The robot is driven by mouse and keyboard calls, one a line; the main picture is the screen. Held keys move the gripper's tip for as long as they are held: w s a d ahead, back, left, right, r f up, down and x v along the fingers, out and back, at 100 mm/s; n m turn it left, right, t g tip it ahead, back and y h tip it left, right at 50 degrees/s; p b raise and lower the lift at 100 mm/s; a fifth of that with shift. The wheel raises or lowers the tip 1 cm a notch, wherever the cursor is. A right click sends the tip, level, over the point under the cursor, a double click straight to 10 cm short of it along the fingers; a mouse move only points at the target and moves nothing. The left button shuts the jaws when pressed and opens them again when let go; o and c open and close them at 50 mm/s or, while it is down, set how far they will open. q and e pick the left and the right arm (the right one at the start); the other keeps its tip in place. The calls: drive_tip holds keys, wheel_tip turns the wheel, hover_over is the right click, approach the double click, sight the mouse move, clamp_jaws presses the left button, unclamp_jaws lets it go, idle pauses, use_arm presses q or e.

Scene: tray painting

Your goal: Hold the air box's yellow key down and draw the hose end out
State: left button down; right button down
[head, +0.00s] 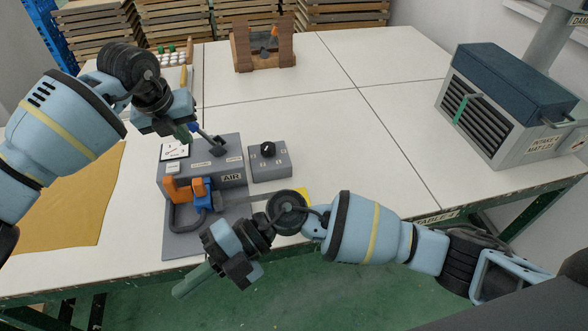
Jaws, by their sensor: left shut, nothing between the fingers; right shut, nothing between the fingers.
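The grey air box (238,172), marked AIR, stands near the table's front edge on a grey base plate. An orange part (178,188) and a blue part (204,200) sit at its front. A dark hose (176,218) loops below them; I cannot tell its exact end. I cannot make out a yellow key on the box with certainty. My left gripper (186,133) is shut and empty above the back left of the box, beside its black lever (216,148). My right gripper (192,283) is shut and empty, in front of the table edge, below the hose.
A grey box with a black knob (268,150) stands right of the air box. A yellow cloth (80,200) lies left. A wooden stand (242,50) is at the back, a slatted machine (510,95) at right. The table's middle (350,135) is clear.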

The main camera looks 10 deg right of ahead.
drive_tip(key=w+d+t+h, duration=0.2)
drive_tip(key=w+d+h, duration=0.3)
drive_tip(key=w+d, duration=0.1)
drive_tip(key=w+d+r+t+h, duration=0.1)
drive_tip(key=w+d+t+h, duration=0.1)
drive_tip(key=w+d+h, duration=0.2)
drive_tip(key=w+d+r+t+h, duration=0.1)
drive_tip(key=w+d+t+h, duration=0.1)
drive_tip(key=w+d+h, duration=0.3)
drive_tip(key=shift+w+d+h, duration=0.1)
drive_tip(key=shift+w+d, duration=0.45)
drive_tip(key=shift+d, duration=0.45)
drive_tip(key=shift+w+d+h, duration=0.1)
drive_tip(key=shift+w+d, duration=0.4)
drive_tip(key=shift+d, duration=0.55)
drive_tip(key=shift+w+d+h, duration=0.1)
drive_tip(key=shift+w+d, duration=0.45)
drive_tip(key=shift+d, duration=0.45)
use_arm(q)
drive_tip(key=shift+f, duration=0.1)
use_arm(e)
drive_tip(key=shift+f, duration=0.2)
